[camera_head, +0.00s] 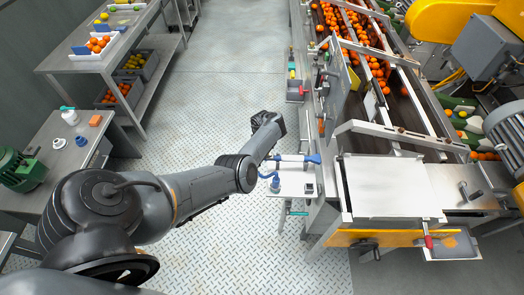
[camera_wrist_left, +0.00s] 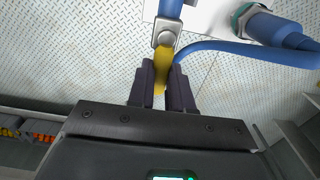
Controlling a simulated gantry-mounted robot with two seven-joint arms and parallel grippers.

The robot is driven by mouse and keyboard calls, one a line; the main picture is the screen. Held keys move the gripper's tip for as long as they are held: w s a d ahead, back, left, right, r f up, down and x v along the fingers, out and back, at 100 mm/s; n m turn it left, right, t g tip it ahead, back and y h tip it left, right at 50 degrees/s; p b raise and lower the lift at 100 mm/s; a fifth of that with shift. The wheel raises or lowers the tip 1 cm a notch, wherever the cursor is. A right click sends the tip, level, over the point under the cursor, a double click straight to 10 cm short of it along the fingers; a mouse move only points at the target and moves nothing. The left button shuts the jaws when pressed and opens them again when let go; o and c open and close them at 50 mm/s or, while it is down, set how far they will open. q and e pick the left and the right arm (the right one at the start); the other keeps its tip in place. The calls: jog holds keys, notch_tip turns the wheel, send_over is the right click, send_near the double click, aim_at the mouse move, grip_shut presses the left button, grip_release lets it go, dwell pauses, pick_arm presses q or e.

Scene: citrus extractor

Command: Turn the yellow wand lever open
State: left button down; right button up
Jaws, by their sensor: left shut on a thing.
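The yellow wand lever (camera_wrist_left: 163,58) shows in the left wrist view, hanging from a metal fitting (camera_wrist_left: 166,32) under a blue pipe. My left gripper (camera_wrist_left: 161,84) has its two dark fingers on either side of the lever and is shut on it. The lever's lower end is partly hidden between the fingers. In the head view my left arm reaches to the white panel (camera_head: 294,182) with the blue pipe (camera_head: 300,158); the lever cannot be made out there. My right gripper is not in view.
A blue hose (camera_wrist_left: 240,52) curves close to the right of the fitting. A conveyor frame (camera_head: 340,125) with oranges stands to the right in the head view. A bench (camera_head: 60,170) with small items is at left. The patterned floor (camera_head: 235,75) is open between them.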

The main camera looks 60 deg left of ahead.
pick_arm(q)
jog(key=c, duration=1)
grip_release()
notch_tip(320, 180, up, 11)
jog(key=p, duration=0.3)
jog(key=shift+p, duration=0.3)
jog(key=shift+f, duration=0.15)
